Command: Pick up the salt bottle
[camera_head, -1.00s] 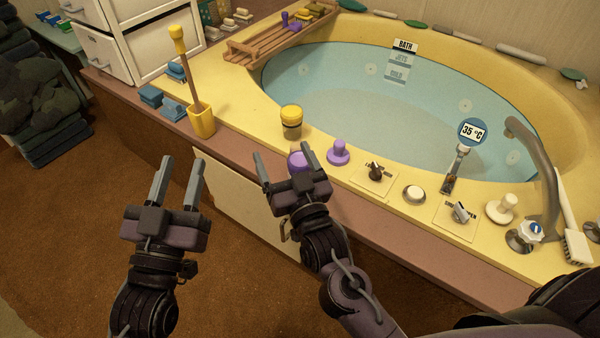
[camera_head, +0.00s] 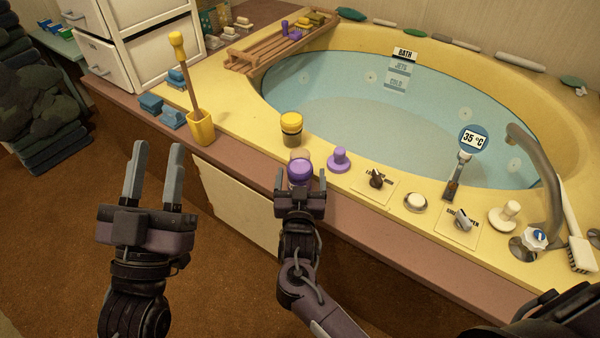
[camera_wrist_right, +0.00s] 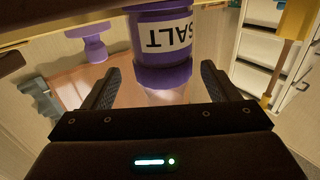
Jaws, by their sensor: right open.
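The salt bottle (camera_head: 299,171) shows its purple lid in the head view, at the front edge of the tub surround. In the right wrist view the bottle (camera_wrist_right: 162,40) has a white label reading SALT, upside down in the picture. My right gripper (camera_head: 300,182) is open and right at the bottle, in line with it. In the wrist view its two fingers (camera_wrist_right: 160,75) stand on either side of the bottle's purple end, with gaps on both sides. My left gripper (camera_head: 156,148) is open and empty, out over the floor. The bottle's lower body is hidden in the head view.
A yellow-lidded jar (camera_head: 291,129) stands just behind the bottle. A purple knob (camera_head: 339,160) is close on its right, with a control dial (camera_head: 376,179) beyond. A yellow brush holder (camera_head: 201,128) stands to the left. The tub (camera_head: 350,110) lies behind.

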